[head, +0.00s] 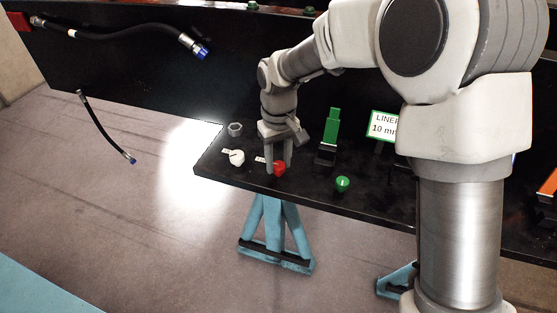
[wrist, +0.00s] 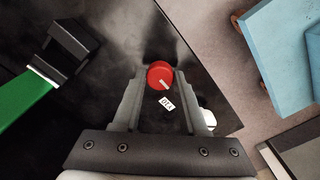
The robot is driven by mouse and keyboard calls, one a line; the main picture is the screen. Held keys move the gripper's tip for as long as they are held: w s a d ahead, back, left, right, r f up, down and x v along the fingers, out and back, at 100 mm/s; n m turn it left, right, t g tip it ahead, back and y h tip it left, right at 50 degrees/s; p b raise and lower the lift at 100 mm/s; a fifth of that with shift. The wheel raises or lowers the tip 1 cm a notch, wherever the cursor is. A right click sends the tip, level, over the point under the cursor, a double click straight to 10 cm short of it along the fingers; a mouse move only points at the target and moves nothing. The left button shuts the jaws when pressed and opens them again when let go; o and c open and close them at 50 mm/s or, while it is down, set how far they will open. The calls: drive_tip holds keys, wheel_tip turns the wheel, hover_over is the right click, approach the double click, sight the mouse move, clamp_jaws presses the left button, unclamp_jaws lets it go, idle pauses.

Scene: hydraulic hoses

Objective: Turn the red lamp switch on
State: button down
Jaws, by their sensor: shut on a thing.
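The red lamp switch (head: 279,169) is a round red knob near the front edge of the black table. It also shows in the wrist view (wrist: 158,71), with a white pointer line (wrist: 164,84) slanting toward its lower-right rim. A small white label (wrist: 166,104) lies beside it; I cannot read it surely. My gripper (head: 280,164) points down over the knob, with one finger on each side. In the wrist view my gripper (wrist: 159,76) is shut on the knob. The fingers hide part of the knob in the head view.
A white knob (head: 237,157) stands left of the red one, and a green knob (head: 342,184) to the right. A green-handled lever (head: 331,127) stands close to the right of my gripper. A hex nut (head: 235,129) lies behind. The table (head: 305,190) ends just in front.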

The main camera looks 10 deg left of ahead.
sight(279, 165)
drive_tip(key=shift+c, duration=2.2)
unclamp_jaws()
wheel_tip(279, 165, up, 18)
drive_tip(key=shift+f+p, duration=0.25)
drive_tip(key=shift+p, duration=0.1)
drive_tip(key=shift+d, duration=0.1)
drive_tip(key=s+d+r+m+t, duration=0.25)
drive_tip(key=s+d, duration=0.35)
drive_tip(key=d, duration=0.5)
drive_tip(key=s+d+r+m+t, duration=0.1)
drive_tip(key=s+d+m+t, duration=0.15)
drive_tip(key=s+d, duration=0.6)
drive_tip(key=s+d+f+m, duration=0.3)
drive_tip(key=s+d, duration=0.1)
drive_tip(key=d, duration=0.3)
drive_tip(key=shift+d+f+t, duration=0.15)
drive_tip(key=shift+f+t, duration=0.1)
drive_tip(key=shift+t, duration=0.05)
